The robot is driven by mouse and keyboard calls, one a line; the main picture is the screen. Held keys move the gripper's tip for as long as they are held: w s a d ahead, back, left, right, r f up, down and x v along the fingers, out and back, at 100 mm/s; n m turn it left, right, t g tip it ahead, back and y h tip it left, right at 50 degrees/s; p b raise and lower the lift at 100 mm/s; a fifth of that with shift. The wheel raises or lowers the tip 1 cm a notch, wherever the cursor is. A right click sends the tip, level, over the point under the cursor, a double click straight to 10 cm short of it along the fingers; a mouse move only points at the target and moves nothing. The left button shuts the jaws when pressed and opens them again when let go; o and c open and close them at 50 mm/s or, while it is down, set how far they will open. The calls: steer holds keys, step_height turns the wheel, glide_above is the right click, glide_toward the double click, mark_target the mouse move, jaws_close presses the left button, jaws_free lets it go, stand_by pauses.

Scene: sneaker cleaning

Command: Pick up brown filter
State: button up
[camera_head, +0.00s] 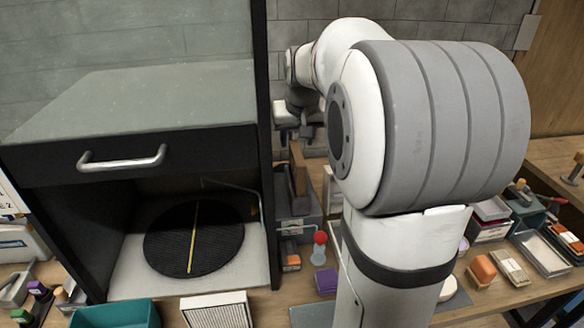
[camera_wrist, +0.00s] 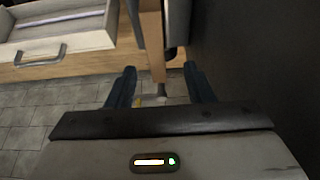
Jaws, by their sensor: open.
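A brown upright slab (camera_head: 299,178), which looks like the brown filter, stands in a grey holder (camera_head: 312,222) just right of the black cabinet. My gripper (camera_head: 294,134) is above it, partly hidden behind my arm. In the wrist view, a narrow brown upright piece (camera_wrist: 152,40), seemingly the same slab, shows between the spread fingers of my gripper (camera_wrist: 160,72). The fingers are open, with a visible gap on each side of it.
The black cabinet (camera_head: 264,150) stands close on the left, with a round dark mesh (camera_head: 165,240) inside. A pale pleated panel (camera_head: 215,312) and a teal bin (camera_head: 115,315) are in front. A red-capped bottle (camera_head: 319,250) and purple block (camera_head: 326,281) sit near the holder.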

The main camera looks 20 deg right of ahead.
mark_target(297, 153)
steer(key=x, duration=0.3)
steer(key=p+x, duration=0.1)
steer(key=x, duration=0.3)
steer(key=shift+d, duration=0.25)
steer(key=shift+w+f, duration=0.1)
steer(key=shift+f, duration=0.05)
steer(key=shift+f, duration=0.25)
steer(key=shift+c, duration=0.5)
steer(key=c, duration=0.9)
